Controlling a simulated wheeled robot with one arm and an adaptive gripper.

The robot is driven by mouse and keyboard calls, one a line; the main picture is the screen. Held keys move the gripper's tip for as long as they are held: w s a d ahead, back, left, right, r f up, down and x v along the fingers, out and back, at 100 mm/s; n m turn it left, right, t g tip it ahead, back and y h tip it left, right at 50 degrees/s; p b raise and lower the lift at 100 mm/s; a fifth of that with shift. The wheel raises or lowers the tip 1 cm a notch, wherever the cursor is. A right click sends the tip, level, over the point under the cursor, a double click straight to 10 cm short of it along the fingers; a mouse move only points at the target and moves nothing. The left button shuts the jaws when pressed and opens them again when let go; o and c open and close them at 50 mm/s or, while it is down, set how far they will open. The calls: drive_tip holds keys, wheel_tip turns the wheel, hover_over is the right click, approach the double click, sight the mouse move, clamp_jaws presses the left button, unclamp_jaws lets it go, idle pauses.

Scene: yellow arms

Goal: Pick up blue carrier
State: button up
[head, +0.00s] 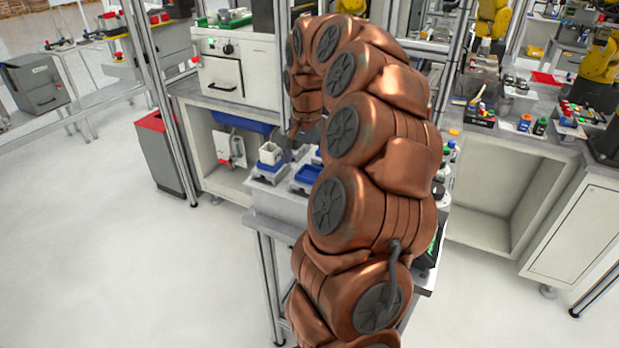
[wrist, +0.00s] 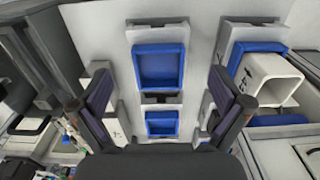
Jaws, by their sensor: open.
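In the wrist view, a square blue carrier (wrist: 158,67) sits in a light grey holder, between the fingers of my gripper (wrist: 160,80) as seen from the wrist. My gripper is open, with nothing held; its two dark fingers stand left and right of the carrier, apart from it in the picture. A smaller blue carrier (wrist: 161,123) lies just below it. A third blue piece (wrist: 240,55) at the right has a white box (wrist: 270,75) over it. In the head view, a blue carrier (head: 307,174) shows left of my arm, which hides much of the bench.
In the head view, a white box (head: 270,154) stands on the bench close to the carrier. A grey bin with a red top (head: 160,150) stands on the floor at left. A workbench (head: 570,210) with yellow arms is at right.

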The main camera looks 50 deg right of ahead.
drive_tip(key=shift+s+f+p, duration=0.1)
drive_tip(key=shift+f+p, duration=0.6)
drive_tip(key=shift+f, duration=1.35)
drive_tip(key=c, duration=1.5)
